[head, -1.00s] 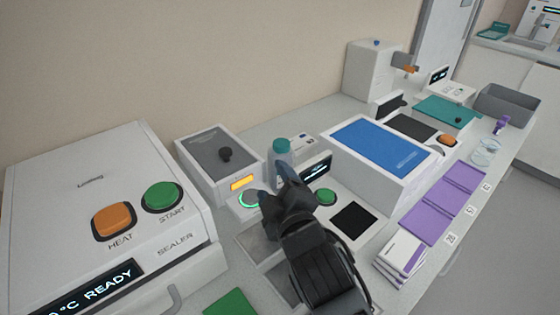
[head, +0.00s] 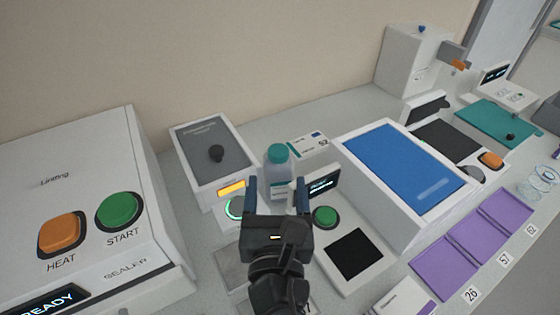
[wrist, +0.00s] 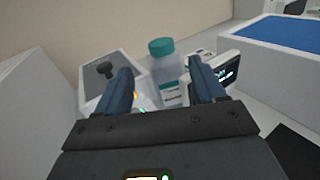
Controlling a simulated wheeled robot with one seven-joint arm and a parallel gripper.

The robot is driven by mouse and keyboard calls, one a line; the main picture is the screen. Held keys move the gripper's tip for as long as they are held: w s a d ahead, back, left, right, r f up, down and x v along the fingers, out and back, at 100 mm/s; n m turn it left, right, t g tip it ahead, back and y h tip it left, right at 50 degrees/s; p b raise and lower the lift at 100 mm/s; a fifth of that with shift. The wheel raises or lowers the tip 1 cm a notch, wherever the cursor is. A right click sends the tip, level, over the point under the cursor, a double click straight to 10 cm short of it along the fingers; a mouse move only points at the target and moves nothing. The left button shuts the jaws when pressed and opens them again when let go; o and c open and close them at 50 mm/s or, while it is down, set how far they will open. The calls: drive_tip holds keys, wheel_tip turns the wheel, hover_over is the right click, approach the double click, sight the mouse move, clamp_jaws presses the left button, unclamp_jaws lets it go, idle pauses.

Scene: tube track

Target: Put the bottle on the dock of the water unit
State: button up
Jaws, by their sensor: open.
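The bottle (head: 278,178) is clear with a teal cap and a pale label, and stands upright on the bench behind a small display. My gripper (head: 277,190) is open, with its two dark blue fingers pointing toward the bottle. In the wrist view the bottle (wrist: 165,75) shows between the fingers (wrist: 158,85), farther off; no grip on it shows. A tall white unit (head: 410,62) with a blue knob and an orange-tipped grey spout stands at the back right; it may be the water unit, but no label is readable and its dock cannot be made out.
A grey-lidded box (head: 212,160) stands left of the bottle, and a blue-topped box (head: 400,165) right of it. A large sealer (head: 90,210) fills the left. A small display (head: 323,182) and green button (head: 325,216) are close to my gripper. Purple mats (head: 455,265) lie at right.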

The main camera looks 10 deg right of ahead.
sight(278, 158)
drive_tip(key=shift+w+d+r, duration=0.15)
drive_tip(key=shift+w+r, duration=0.05)
drive_tip(key=shift+w, duration=0.6)
drive_tip(key=w, duration=0.2)
drive_tip(key=w+p, duration=0.1)
drive_tip(key=w, duration=0.1)
drive_tip(key=w+d, duration=0.1)
drive_tip(key=w, duration=0.1)
drive_tip(key=shift+w+r+p, duration=0.2)
drive_tip(key=shift+w+p, duration=0.2)
clamp_jaws()
